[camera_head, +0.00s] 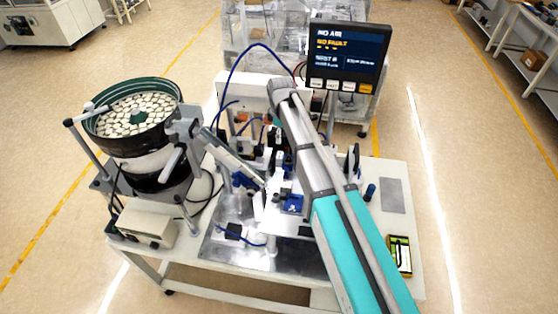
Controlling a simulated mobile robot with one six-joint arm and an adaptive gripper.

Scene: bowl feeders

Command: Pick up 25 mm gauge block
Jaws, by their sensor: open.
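I cannot make out the 25 mm gauge block for certain; it is too small or hidden among the machine parts and behind my arm. My arm reaches from the lower right up over the middle of the machine table. Its wrist bends down at the top. Dark parts under the wrist look like my gripper (278,166), pointing down over the fixtures and partly covered by my arm. The jaws are apart, and I see nothing held in them. What lies directly below them is unclear.
A bowl feeder (131,152) full of pale discs stands at left, its chute (233,160) sloping toward the fixtures. A screen (348,58) rises behind. A yellow-and-black device (399,255) and grey plate (392,195) lie at right. A control box (148,229) sits front left.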

